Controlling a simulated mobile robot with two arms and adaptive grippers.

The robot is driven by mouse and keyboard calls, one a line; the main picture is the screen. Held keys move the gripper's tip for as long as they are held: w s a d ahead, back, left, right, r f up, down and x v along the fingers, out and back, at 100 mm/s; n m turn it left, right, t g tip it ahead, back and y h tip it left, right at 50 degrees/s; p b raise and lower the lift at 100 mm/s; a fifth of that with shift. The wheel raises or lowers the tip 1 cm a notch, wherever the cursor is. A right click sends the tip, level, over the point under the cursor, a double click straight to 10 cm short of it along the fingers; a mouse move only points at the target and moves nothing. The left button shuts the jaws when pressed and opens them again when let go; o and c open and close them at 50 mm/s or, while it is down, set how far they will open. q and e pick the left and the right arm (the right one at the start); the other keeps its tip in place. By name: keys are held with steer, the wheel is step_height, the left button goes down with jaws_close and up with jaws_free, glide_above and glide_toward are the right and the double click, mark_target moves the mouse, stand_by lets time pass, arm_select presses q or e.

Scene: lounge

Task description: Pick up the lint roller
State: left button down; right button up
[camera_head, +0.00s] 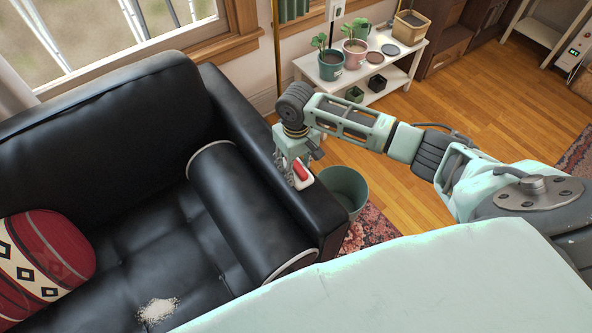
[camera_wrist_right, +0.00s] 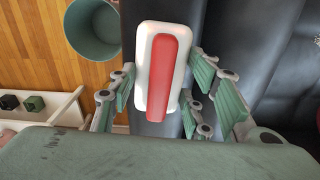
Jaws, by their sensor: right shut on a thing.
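The lint roller (camera_head: 303,182) is white with a red part on its upper face. In the head view it is at the black sofa's right armrest, at the tips of my right gripper (camera_head: 297,168). The right wrist view shows the lint roller (camera_wrist_right: 170,75) upright in the picture between the fingers of my right gripper (camera_wrist_right: 160,98), which is shut on it. I cannot tell whether the roller still touches the armrest. My left gripper is not in view.
The black sofa (camera_head: 110,130) holds a bolster (camera_head: 240,210), a red patterned cushion (camera_head: 45,260) and a patch of pale crumbs (camera_head: 158,309). A green bin (camera_head: 345,188) stands beside the armrest. A white shelf (camera_head: 395,75) with potted plants is behind. Wooden floor lies right.

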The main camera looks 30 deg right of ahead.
mark_target(298, 164)
steer(key=c, duration=0.4)
steer(key=shift+r, duration=0.45)
steer(key=r, duration=0.3)
steer(key=shift+s+d+r, duration=0.2)
steer(key=shift+r, duration=0.1)
steer(key=s+d+r, duration=0.5)
steer(key=s+r, duration=0.1)
steer(key=s, duration=0.3)
steer(key=shift+s+d+r+p, duration=0.25)
steer(key=shift+s+d+p, duration=0.05)
steer(key=shift+p, duration=0.05)
